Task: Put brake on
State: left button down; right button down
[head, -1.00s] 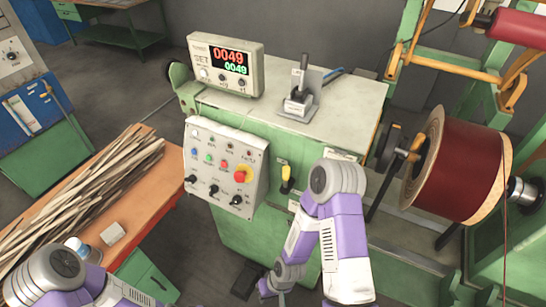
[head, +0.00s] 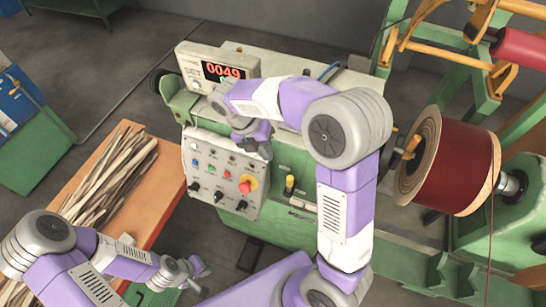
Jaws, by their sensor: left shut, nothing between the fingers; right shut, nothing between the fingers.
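The green machine (head: 290,160) stands in the middle with a grey control panel (head: 213,165) on its front. The panel has several buttons, black knobs and a red and yellow emergency knob (head: 248,184). A small yellow-tipped lever (head: 290,183) sits on the machine front, right of the panel. The lever with a grey base on the machine top is mostly hidden behind my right arm. My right gripper (head: 262,150) is shut and empty, just in front of the panel's upper right part. My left gripper (head: 202,273) is shut and empty, low and apart from the machine.
A display box (head: 215,68) reading 0049 stands on the machine top. An orange table (head: 145,228) with wooden strips (head: 115,175) is at the left. A dark red coil (head: 455,165) on a spindle is at the right. Grey floor (head: 120,90) is free behind the table.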

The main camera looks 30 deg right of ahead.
aim_at(291, 182)
jog(key=x, duration=1)
jog(key=shift+s, duration=0.25)
jog(key=shift+r, duration=0.15)
